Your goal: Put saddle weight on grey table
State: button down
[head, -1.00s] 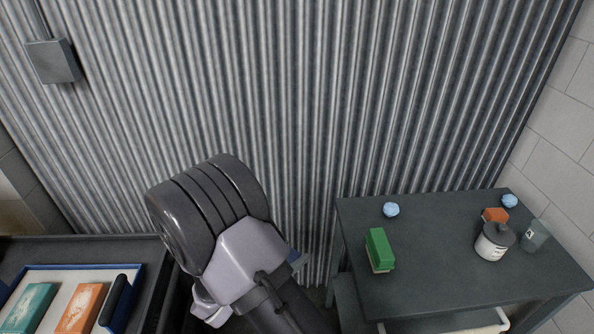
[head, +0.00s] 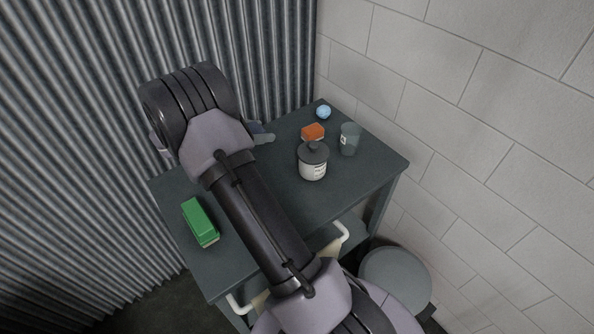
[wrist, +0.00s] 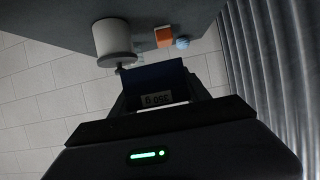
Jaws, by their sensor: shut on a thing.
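The grey table (head: 345,185) is a dark grey cart-like table in the corner, below my arm in the head view. My gripper (wrist: 158,92) is shut on a dark blue block with a white number label, which I take as the saddle weight (wrist: 152,76). In the head view, my arm hides most of the gripper, and only a bluish piece shows beside the wrist above the table's back part. In the wrist view, the block is held clear in front of the table's items.
On the table are a green block (head: 200,222) at left, a white jar with a dark lid (head: 312,163), an orange block (head: 313,132), a blue ball (head: 323,112) and a clear cup (head: 349,139). A round grey bin (head: 396,278) stands right of it. Walls close in behind.

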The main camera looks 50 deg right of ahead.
notch_tip(320, 180, down, 14)
jog(key=b, duration=0.6)
jog(key=shift+r+b, duration=0.1)
jog(key=shift+b, duration=0.25)
jog(key=shift+r, duration=0.1)
jog(key=c, duration=0.5)
grip_release()
